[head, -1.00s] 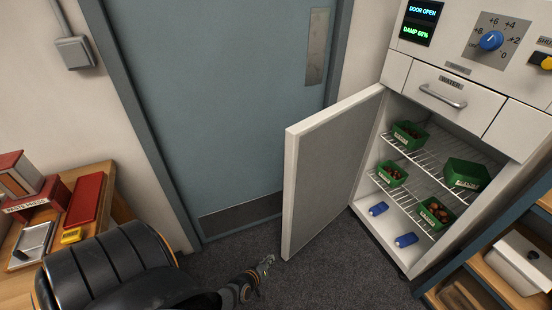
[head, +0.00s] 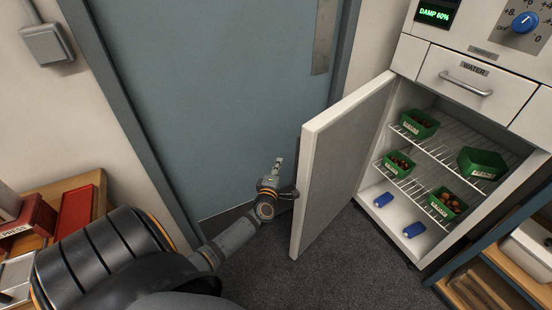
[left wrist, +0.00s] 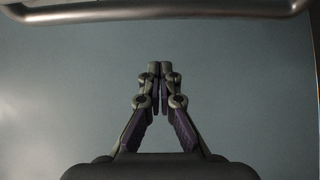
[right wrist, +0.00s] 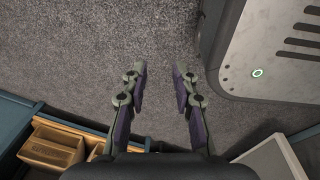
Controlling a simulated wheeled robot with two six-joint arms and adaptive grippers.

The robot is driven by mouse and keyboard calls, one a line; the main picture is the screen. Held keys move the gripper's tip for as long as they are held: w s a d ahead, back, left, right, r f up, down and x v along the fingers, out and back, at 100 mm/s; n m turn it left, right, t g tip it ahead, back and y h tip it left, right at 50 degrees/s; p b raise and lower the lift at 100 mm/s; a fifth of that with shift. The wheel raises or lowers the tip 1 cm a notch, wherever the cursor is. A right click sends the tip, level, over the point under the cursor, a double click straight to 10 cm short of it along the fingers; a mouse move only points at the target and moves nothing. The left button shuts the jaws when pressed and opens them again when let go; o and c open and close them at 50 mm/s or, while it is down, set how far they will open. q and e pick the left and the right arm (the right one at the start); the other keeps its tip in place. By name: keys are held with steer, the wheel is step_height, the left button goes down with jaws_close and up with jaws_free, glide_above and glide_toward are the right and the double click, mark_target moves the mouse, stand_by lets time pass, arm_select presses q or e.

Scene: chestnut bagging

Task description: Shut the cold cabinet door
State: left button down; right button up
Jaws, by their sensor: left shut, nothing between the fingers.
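The cold cabinet door (head: 345,165) stands wide open in the head view, its grey inner face turned toward the shelves. The cold cabinet (head: 412,262) is at the right, with green trays and blue items inside. My left gripper (head: 279,163) is shut and empty, just left of the door's free edge on its outer side. Whether it touches the door is unclear. In the left wrist view, the shut fingers (left wrist: 160,70) are before a blue-grey surface with a metal bar above. My right gripper (right wrist: 159,70) is open and empty above the carpet.
A blue room door (head: 215,100) is behind my left arm. A drawer labelled WATER (head: 470,80) is above the cabinet opening. A blue-framed shelf (head: 470,245) stands at the right. A red box (head: 30,220) is on a wooden table at the left. Carpet below the cabinet door is clear.

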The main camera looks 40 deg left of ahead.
arm_select(q)
steer(key=w+d, duration=0.2)
steer(key=d, duration=0.1)
steer(key=shift+w, duration=0.3)
